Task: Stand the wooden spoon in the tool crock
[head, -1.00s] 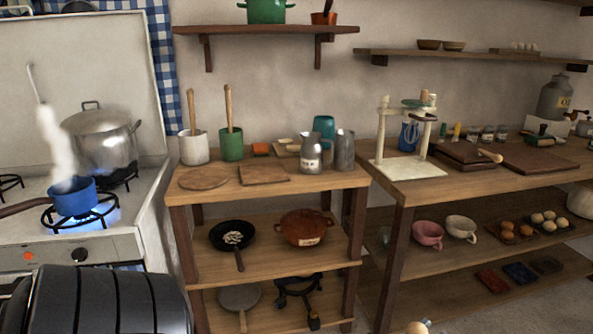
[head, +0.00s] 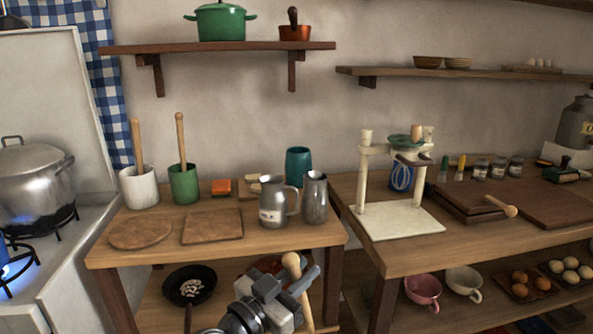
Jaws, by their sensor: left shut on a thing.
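My left gripper (head: 278,295) is low in the middle of the head view, in front of the wooden table. It is shut on a wooden spoon (head: 292,263), whose rounded end points up; its lower part is partly hidden by the gripper. A white crock (head: 140,188) and a green crock (head: 184,185) stand upright at the back left of the tabletop, each with a wooden handle standing in it. I cannot tell which is the tool crock. Both are up and to the left of my left gripper, apart from it. My right gripper is out of view.
Two round-and-square wooden boards, the round one (head: 140,232) and the square one (head: 212,226), lie before the crocks. Metal jugs (head: 278,203) and a teal cup (head: 298,166) stand to the right. Another spoon-shaped wooden utensil (head: 503,206) lies on the right counter. A shelf (head: 220,46) hangs above.

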